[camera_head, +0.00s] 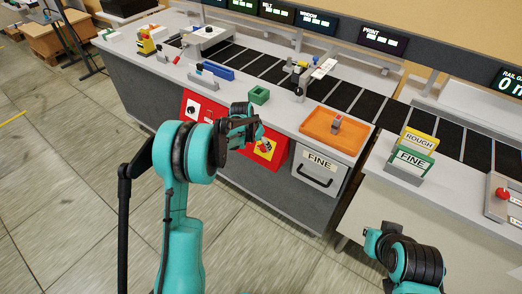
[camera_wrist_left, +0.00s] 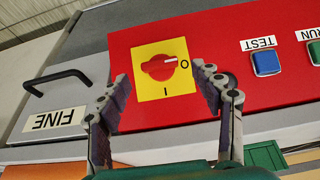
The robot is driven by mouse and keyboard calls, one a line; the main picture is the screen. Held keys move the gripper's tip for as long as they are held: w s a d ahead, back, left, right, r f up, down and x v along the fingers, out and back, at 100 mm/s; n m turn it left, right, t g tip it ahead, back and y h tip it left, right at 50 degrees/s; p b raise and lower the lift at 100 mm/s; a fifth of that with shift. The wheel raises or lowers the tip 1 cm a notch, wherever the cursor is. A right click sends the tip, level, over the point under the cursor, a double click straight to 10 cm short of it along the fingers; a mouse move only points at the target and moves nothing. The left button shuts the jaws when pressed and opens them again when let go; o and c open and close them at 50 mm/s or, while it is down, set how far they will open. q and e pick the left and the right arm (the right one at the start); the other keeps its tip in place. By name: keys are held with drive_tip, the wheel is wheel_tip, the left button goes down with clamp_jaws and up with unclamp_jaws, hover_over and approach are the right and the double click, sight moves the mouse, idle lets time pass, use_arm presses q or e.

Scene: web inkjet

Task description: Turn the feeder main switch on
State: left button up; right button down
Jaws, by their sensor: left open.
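The feeder main switch is a red rotary knob (camera_wrist_left: 160,67) on a yellow plate (camera_wrist_left: 148,92) with O and I marks, set in a red panel (camera_wrist_left: 120,42). The knob's white mark points toward the O, on the right in the left wrist view. My left gripper (camera_wrist_left: 162,88) is open, with its two fingers on either side of the yellow plate, apart from each other. I cannot tell if they touch the knob. In the head view my left gripper (camera_head: 250,130) is in front of the red panel and partly hides it. The yellow plate (camera_head: 265,149) shows beside it.
Blue TEST button (camera_wrist_left: 265,62) and a green RUN button (camera_wrist_left: 314,52) sit beside the switch on the panel. The FINE drawer (camera_head: 318,172) with its black handle is close by. An orange tray (camera_head: 312,126) and a green block (camera_head: 259,95) are on the bench above.

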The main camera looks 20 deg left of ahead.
sight(262, 147)
use_arm(q)
drive_tip(key=shift+b+x, duration=0.45)
drive_tip(key=shift+x, duration=1.1)
drive_tip(key=c, duration=1.2)
drive_tip(key=shift+o, duration=0.2)
